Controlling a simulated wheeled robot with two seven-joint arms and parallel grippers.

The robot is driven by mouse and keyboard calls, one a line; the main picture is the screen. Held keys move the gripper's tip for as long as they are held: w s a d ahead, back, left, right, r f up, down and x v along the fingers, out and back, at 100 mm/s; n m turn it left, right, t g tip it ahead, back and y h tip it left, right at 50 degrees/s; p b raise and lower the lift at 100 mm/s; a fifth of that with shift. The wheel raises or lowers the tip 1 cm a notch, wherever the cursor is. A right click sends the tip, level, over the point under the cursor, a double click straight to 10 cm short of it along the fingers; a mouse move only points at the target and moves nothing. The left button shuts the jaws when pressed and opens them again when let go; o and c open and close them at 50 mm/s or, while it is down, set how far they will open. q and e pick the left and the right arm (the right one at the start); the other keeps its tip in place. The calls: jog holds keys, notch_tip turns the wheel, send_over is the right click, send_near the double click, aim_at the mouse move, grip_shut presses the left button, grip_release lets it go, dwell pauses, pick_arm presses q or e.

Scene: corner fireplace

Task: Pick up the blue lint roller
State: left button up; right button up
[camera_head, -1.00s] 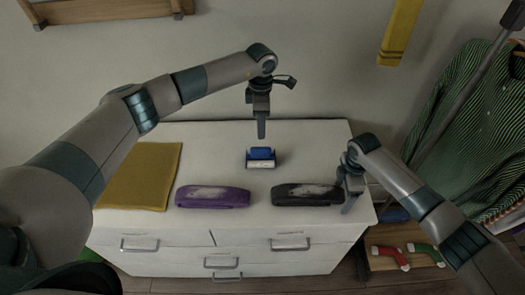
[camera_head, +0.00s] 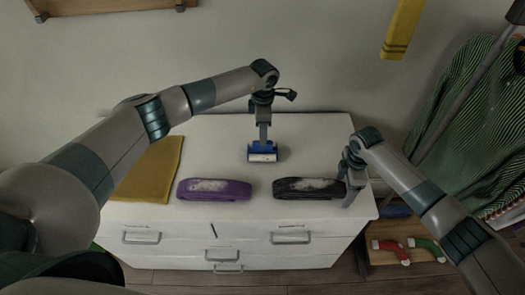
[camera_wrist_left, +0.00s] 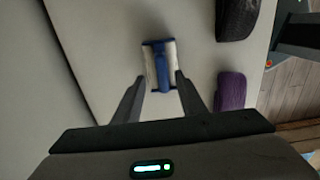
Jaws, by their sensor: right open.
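The blue lint roller (camera_head: 263,151), with a white roll, lies on the white dresser top (camera_head: 318,145) behind the two belts. My left gripper (camera_head: 263,138) points down right above it, its fingers overlapping the roller's back in the head view. In the left wrist view the roller (camera_wrist_left: 160,64) lies just ahead of and between the open fingers of the left gripper (camera_wrist_left: 158,88). Whether the fingertips touch it I cannot tell. My right gripper (camera_head: 350,190) is at the dresser's right front edge beside the black belt, apart from the roller.
A purple rolled item (camera_head: 214,190) and a black one (camera_head: 308,189) lie along the dresser's front. A folded yellow cloth (camera_head: 151,176) lies at the left. Striped clothes (camera_head: 468,110) hang at the right. The dresser top around the roller is clear.

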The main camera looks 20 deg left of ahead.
aim_at(262, 149)
pick_arm(q)
jog(key=shift+s+f, duration=0.2)
jog(key=shift+f, duration=2.25)
grip_shut()
